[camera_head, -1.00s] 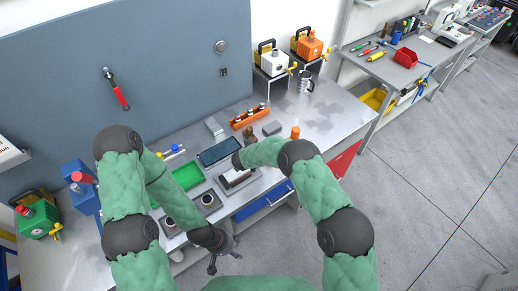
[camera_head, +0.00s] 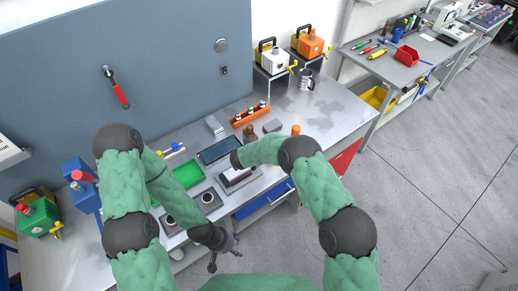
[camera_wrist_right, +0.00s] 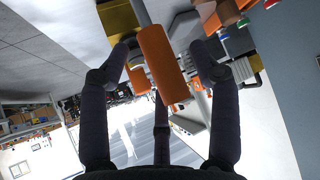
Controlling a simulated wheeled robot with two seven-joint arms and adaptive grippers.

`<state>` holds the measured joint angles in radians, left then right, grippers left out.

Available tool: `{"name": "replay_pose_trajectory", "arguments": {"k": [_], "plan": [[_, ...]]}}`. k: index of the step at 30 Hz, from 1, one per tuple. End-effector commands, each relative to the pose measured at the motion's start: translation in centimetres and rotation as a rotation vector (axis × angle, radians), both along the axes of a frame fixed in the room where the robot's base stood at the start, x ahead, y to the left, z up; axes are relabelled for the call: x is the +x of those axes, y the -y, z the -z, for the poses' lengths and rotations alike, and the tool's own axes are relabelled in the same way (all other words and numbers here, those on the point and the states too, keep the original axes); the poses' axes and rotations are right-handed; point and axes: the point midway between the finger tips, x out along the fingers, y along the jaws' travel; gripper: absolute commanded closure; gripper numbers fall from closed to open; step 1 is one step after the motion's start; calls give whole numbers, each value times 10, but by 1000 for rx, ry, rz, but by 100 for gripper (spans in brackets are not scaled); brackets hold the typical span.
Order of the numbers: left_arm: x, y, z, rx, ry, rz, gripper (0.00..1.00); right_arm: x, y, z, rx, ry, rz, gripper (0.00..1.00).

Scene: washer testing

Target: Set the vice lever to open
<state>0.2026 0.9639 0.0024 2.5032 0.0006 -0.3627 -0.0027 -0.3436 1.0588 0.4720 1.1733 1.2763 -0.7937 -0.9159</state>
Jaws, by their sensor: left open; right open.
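In the right wrist view an orange cylindrical handle (camera_wrist_right: 162,64), which looks like the vice lever, stands between the fingers of my right gripper (camera_wrist_right: 164,54). The fingers are spread around it, with gaps at the sides. The vice body is not clearly made out. In the head view an orange tip (camera_head: 295,129) shows just beyond my right elbow; I cannot tell if it is the same part. My right gripper is not clearly visible there. My left gripper (camera_head: 226,251) is open and empty, low in front of the workbench (camera_head: 335,112) edge.
A green tray (camera_head: 188,174), a dark tablet (camera_head: 217,150) and an orange rack (camera_head: 250,115) lie on the bench. White (camera_head: 275,62) and orange (camera_head: 310,45) machines stand at the back. A blue device (camera_head: 82,187) and a green machine (camera_head: 38,217) are at left.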

Motion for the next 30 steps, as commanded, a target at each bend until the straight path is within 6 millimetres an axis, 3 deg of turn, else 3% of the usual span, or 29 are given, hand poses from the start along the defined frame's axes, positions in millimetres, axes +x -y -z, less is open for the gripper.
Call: {"name": "replay_pose_trajectory", "arguments": {"k": [9,15,30], "plan": [[0,0,0,0,0,0,45,-42,-18,-45,2,3,-4,37],[0,0,0,0,0,0,45,-61,-25,-63,1,3,-2,37],[0,0,0,0,0,0,45,-69,-28,-70,1,1,-1,37]]}}
